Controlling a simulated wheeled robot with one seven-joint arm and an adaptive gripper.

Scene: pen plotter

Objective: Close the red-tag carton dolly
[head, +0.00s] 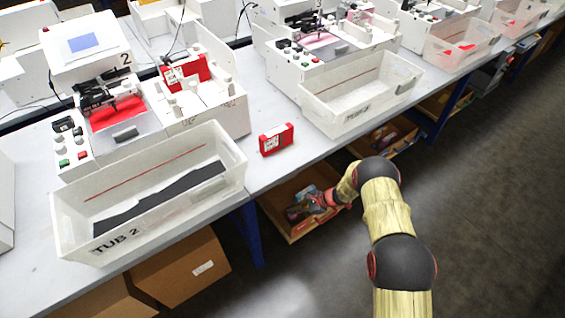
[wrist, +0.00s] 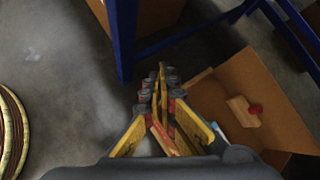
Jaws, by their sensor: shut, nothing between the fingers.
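A brown open carton (head: 275,198) shows low under the bench, partly hidden behind my gripper (head: 297,213). My gripper reaches in from the right and looks shut and empty. In the wrist view, my gripper's fingertips (wrist: 162,72) are together, with bare floor and a blue bench leg beyond them. A brown carton (wrist: 270,85) lies to their right, and on it is a pale block with a red knob or tag (wrist: 255,109). I cannot tell whether the fingers touch the carton, or see a dolly under it.
Blue bench legs (wrist: 125,40) and rails stand close to the fingers. Closed brown boxes (head: 180,270) sit under the bench at left, and another open carton (head: 385,140) is further right. TUB 2 (head: 210,205) and a red case (head: 276,139) are on the bench. The aisle floor (head: 480,190) is clear.

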